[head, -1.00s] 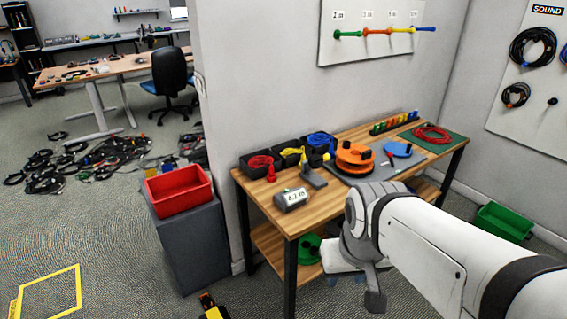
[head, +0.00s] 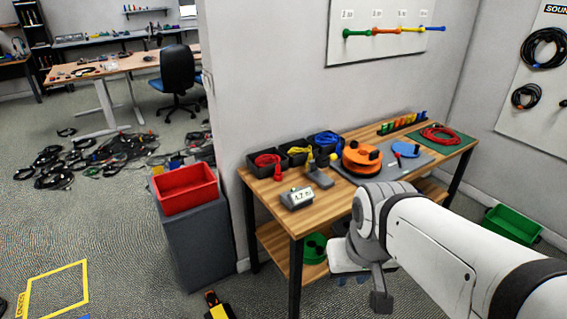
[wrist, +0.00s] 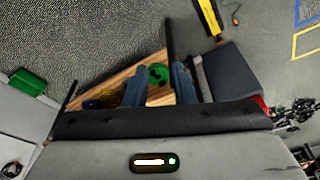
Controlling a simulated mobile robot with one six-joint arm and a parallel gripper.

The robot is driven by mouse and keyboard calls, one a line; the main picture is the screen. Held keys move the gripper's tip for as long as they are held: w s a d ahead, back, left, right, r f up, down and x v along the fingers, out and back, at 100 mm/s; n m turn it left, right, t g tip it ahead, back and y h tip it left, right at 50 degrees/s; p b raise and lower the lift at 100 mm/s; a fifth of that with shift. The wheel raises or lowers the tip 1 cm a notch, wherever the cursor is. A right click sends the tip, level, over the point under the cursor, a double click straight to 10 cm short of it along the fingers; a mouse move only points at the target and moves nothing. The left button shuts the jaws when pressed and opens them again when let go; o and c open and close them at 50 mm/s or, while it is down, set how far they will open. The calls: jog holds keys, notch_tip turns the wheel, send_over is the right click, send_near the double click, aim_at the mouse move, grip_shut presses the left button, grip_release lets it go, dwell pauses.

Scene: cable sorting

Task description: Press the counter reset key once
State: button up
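The counter (head: 297,198) is a small grey box with a light display on the front left of the wooden workbench (head: 330,206). Its display seems to read 4.7 m. The reset key is too small to make out. My gripper (head: 350,279) hangs below the bench top in front of the bench, right of and lower than the counter, largely hidden by my arm. In the wrist view my gripper (wrist: 160,84) shows two blue fingers apart, with nothing held between them. The counter cannot be made out in the wrist view.
Black bins of cables (head: 265,164), a grey stand (head: 319,177) and an orange reel (head: 362,157) lie behind the counter. A red bin (head: 184,202) stands on a grey cabinet at left. A yellow-black object (head: 216,306) is on the floor.

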grip_shut()
dwell(1.4)
